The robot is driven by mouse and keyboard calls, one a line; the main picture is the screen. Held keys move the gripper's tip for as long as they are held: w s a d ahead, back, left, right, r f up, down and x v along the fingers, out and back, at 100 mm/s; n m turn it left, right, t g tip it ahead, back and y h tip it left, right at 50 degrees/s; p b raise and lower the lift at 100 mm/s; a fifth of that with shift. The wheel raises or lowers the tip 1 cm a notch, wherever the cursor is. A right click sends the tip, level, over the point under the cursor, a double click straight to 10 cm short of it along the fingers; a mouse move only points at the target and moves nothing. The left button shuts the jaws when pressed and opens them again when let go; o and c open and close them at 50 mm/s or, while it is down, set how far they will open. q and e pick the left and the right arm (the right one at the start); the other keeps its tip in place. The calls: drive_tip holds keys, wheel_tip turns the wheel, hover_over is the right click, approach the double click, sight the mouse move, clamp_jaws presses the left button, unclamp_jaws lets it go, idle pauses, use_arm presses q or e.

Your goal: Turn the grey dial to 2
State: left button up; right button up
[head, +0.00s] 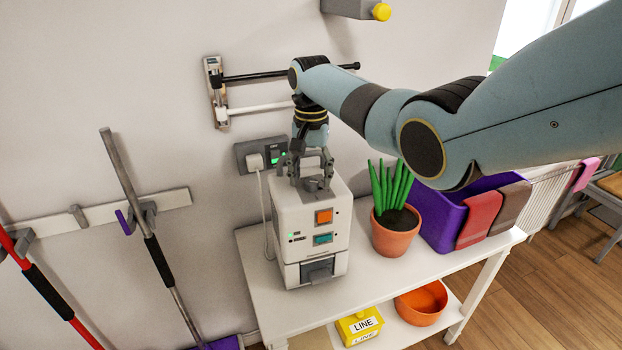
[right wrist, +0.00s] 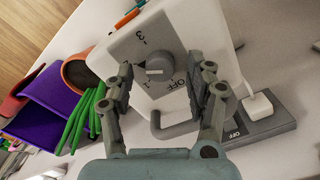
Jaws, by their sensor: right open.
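The grey dial (right wrist: 159,67) sits on the top face of a white box-shaped machine (head: 296,227). My right gripper (head: 308,172) points down over the machine. In the right wrist view its open fingers (right wrist: 162,88) stand on either side of the dial, apart from it. My left gripper is not in view.
A potted plant (head: 397,231) and a purple bin (head: 438,212) with cloths stand right of the machine on the white table (head: 384,275). A wall socket (head: 258,155) with a plug is close behind the machine. Below are a yellow box (head: 358,327) and an orange bowl (head: 421,304).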

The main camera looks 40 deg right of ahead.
sight(311, 182)
wheel_tip(311, 182, up, 11)
drive_tip(key=shift+f, duration=0.15)
idle(0.5)
